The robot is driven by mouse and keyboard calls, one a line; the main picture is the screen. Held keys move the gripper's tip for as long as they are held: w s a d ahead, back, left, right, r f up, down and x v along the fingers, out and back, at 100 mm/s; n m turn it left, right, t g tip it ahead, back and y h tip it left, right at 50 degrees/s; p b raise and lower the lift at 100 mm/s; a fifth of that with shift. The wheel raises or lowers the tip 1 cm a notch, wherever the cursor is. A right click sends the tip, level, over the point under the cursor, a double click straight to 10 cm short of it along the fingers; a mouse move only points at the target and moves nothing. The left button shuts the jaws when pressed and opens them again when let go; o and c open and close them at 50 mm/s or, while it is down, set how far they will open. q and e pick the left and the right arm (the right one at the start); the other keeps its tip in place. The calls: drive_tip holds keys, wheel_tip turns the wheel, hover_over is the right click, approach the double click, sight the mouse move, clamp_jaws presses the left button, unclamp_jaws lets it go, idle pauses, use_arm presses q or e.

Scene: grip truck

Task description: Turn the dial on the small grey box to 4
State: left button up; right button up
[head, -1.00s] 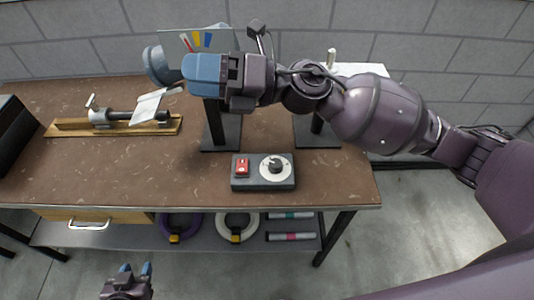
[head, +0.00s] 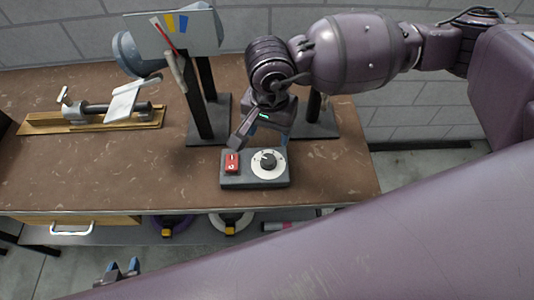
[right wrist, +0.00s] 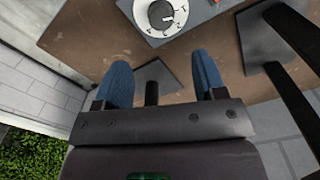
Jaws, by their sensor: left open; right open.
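The small grey box (head: 225,182) sits near the front edge of the brown bench. It has a red switch (head: 231,162) on its left and a white dial plate with a black knob (head: 268,160) on its right. The knob's setting is too small to read in the head view. My right gripper (head: 262,138) is open just behind the box. In the right wrist view, my right gripper's blue fingers (right wrist: 163,78) are apart and empty, with the knob (right wrist: 161,14) beyond them at the top edge. My left gripper (head: 117,270) is open, low in front of the bench.
A gauge panel (head: 165,32) on dark posts stands behind the box. A clamp-like device on a wooden base (head: 90,121) lies at the left. A drawer with a handle (head: 72,230) and a lower shelf with rings (head: 230,222) are below. Bare bench top lies left of the box.

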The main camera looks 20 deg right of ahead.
sight(269, 159)
wheel_tip(269, 159, down, 11)
drive_tip(key=shift+r+b, duration=0.1)
drive_tip(key=shift+b, duration=0.25)
idle(0.3)
drive_tip(key=c, duration=0.9)
